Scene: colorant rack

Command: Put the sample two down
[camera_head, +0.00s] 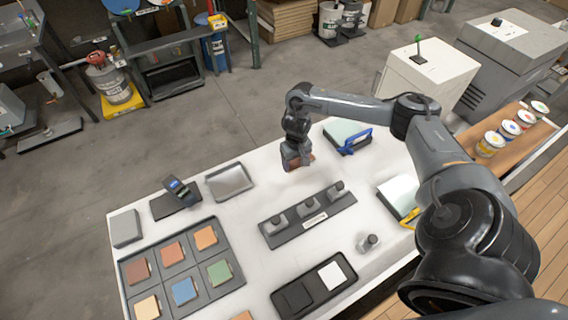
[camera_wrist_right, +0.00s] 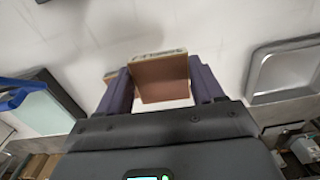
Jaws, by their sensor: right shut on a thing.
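My right gripper (camera_head: 297,163) is above the far part of the white table, between a shallow metal tray and a blue-handled board. In the right wrist view, its two dark fingers (camera_wrist_right: 160,80) are shut on a flat reddish-brown sample (camera_wrist_right: 163,80) with a pale, lettered edge. In the head view the arm hides most of this sample. The table surface shows beyond it, and the gap to it is hard to judge. A dark sample tray (camera_head: 162,283) at the front left holds several coloured square samples in its compartments. My left gripper is not in view.
The metal tray (camera_head: 229,181) lies left of the gripper; the blue-handled board (camera_head: 348,136) is to its right. A dark rack (camera_head: 307,216) with grey weight-like pieces stands nearer. A black two-part tray (camera_head: 313,286) lies at the front. Bare white tabletop lies around the gripper.

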